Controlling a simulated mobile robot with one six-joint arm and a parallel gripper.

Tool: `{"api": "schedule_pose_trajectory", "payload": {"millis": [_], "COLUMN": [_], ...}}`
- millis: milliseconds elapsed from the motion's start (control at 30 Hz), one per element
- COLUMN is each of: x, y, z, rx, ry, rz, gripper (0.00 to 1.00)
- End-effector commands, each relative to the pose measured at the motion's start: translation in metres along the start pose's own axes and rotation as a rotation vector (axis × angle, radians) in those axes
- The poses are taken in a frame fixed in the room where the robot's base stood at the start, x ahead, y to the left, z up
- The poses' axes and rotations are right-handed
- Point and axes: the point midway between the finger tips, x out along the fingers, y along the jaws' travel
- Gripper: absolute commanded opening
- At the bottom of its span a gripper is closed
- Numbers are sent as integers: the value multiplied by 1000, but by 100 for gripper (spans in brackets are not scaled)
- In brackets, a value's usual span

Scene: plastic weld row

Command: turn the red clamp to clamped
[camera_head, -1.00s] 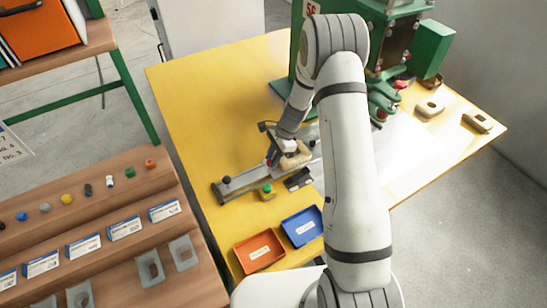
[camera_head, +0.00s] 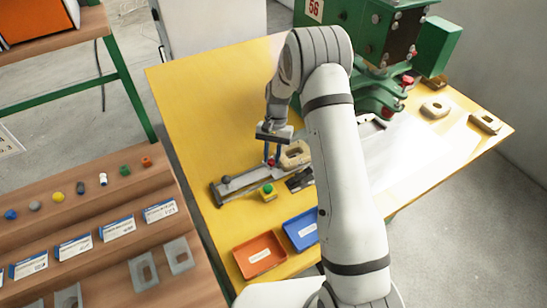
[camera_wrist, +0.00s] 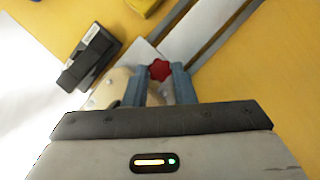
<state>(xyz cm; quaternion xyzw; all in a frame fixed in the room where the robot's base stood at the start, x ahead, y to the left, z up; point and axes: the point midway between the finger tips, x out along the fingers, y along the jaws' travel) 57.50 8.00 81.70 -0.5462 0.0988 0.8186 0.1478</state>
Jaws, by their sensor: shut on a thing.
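The red clamp (camera_head: 271,162) shows as a small red spot between my fingertips, beside a grey metal rail (camera_head: 236,186) on the yellow table. In the wrist view its red knob (camera_wrist: 159,70) sits between the two blue-grey fingers. My gripper (camera_head: 271,160) points down and is shut on the knob; it also shows in the wrist view (camera_wrist: 161,80). The clamp's body below the knob is mostly hidden by the fingers, so its setting cannot be told. A beige part (camera_head: 296,153) lies just right of the gripper.
A green button on a yellow box (camera_head: 268,191) and a black device (camera_head: 300,180) lie near the rail. An orange tray (camera_head: 259,264) and a blue tray (camera_head: 302,238) stand at the front. A green machine (camera_head: 350,40) rises behind. The table's left part is clear.

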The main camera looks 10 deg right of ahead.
Motion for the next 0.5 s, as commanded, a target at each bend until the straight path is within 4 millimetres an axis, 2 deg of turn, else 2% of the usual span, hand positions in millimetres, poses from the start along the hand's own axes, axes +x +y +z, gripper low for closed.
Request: {"api": "schedule_pose_trajectory", "payload": {"millis": [500], "x": [-1], "y": [-6], "z": [0], "rx": [-391], "ry": [7], "rz": [160], "gripper": [1]}}
